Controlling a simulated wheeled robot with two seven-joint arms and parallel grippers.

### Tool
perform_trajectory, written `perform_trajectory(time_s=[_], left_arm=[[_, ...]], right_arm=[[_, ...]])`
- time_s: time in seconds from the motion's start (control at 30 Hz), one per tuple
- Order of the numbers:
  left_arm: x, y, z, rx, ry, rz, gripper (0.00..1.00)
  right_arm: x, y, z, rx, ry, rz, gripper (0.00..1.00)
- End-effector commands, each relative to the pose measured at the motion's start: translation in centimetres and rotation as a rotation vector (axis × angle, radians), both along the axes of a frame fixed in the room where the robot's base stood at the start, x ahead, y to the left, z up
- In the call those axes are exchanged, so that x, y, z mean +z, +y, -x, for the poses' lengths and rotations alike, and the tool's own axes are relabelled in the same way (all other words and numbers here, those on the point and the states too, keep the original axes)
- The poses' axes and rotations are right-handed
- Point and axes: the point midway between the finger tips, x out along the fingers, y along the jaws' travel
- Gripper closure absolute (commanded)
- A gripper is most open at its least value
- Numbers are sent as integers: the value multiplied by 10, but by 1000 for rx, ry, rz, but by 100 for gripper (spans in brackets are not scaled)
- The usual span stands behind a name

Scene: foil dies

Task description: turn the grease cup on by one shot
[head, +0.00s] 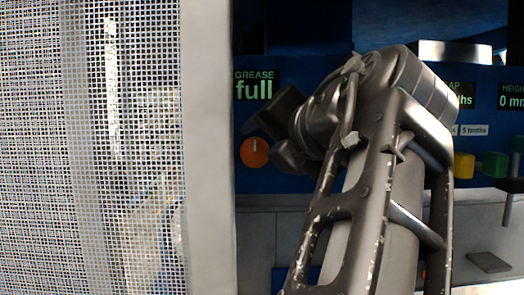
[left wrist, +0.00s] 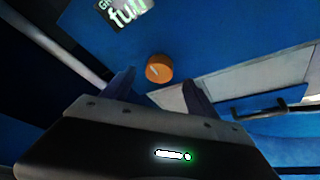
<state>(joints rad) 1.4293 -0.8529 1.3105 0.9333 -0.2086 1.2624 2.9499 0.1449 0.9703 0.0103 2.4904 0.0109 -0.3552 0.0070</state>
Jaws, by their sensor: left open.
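The grease cup is an orange round cap (head: 254,152) with a pale pointer mark, on the blue panel. The mark stands about upright in the head view. A display (head: 254,86) above it reads "GREASE full". My left gripper (head: 264,139) is just right of the cap in the head view, open and empty. In the left wrist view the orange cap (left wrist: 159,68) shows ahead of and between the open fingers (left wrist: 158,84). I see no contact, and the remaining distance is hard to judge. My right gripper is not in view.
A mesh guard with a grey post (head: 208,150) fills the left of the head view. To the right, partly behind my arm, are more displays (head: 511,96), a yellow block (head: 464,165) and a green block (head: 495,164). A grey ledge (head: 262,245) runs below the panel.

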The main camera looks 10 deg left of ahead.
Motion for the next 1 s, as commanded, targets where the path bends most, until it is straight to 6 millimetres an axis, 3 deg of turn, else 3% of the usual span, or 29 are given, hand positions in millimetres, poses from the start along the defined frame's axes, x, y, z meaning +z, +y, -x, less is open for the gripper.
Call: perform_trajectory(time_s=[0.6, 0.93, 1.0], left_arm=[[-20, 39, -59, 2, 2, 2, 32], [-21, 41, -63, 1, 1, 0, 32], [-21, 41, -63, 1, 1, 0, 38]], right_arm=[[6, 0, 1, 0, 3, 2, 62], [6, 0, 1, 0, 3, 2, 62], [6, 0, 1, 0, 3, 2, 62]])
